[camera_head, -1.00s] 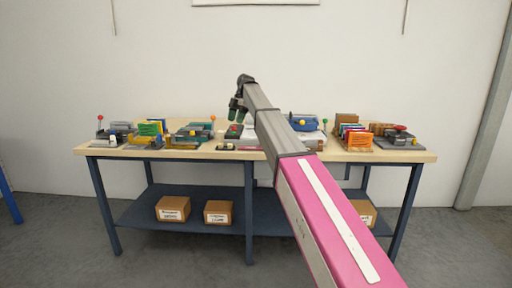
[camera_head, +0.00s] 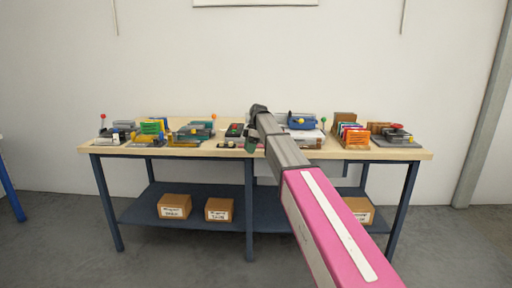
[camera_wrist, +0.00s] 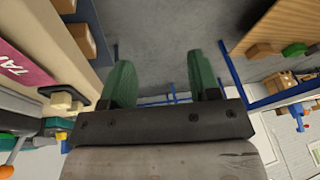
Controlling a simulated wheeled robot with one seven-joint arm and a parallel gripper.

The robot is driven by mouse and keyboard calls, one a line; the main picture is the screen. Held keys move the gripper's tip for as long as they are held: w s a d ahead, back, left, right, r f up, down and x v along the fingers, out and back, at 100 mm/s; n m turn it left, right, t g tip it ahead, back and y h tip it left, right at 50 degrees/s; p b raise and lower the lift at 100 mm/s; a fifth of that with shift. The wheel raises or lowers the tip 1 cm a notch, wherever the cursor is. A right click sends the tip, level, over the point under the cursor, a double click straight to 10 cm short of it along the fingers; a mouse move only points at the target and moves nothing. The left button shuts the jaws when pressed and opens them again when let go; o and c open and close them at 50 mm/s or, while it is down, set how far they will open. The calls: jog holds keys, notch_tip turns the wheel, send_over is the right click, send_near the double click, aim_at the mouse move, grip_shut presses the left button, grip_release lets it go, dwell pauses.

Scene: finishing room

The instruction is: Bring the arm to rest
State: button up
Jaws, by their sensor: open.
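My gripper (camera_head: 251,142) shows in the head view above the middle of the workbench, at the end of my grey and magenta arm. In the wrist view my gripper (camera_wrist: 162,80) has two green fingers standing well apart, with nothing between them. Grey floor shows beyond the fingers. The workbench (camera_head: 225,152) has a pale wooden top and a dark blue frame. In the head view my arm hides part of the bench top and the lower shelf.
Several small machines and fixtures stand along the bench, including a blue device (camera_head: 300,121) and an orange rack (camera_head: 356,137). Cardboard boxes (camera_head: 174,206) sit on the lower shelf (camera_head: 195,190). A blue post (camera_head: 10,192) stands at far left. The floor in front is clear.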

jog(key=s+d+f+m+t+h, duration=0.1)
jog(key=s+d+f+m, duration=0.5)
jog(key=f, duration=0.3)
jog(key=s+d+f+m, duration=0.3)
jog(key=s+d+f, duration=0.3)
jog(key=f, duration=0.4)
jog(key=s+d+f+m, duration=0.3)
jog(key=s+f+m, duration=0.1)
jog(key=s, duration=0.3)
jog(key=s+d+f+m+h, duration=0.1)
jog(key=s+d+f+m, duration=0.2)
jog(key=s, duration=0.4)
jog(key=s+d+f+m+t+h, duration=0.1)
jog(key=s+d+f+m, duration=0.3)
jog(key=s+f, duration=0.2)
jog(key=shift+s+m, duration=0.4)
jog(key=shift+s, duration=0.05)
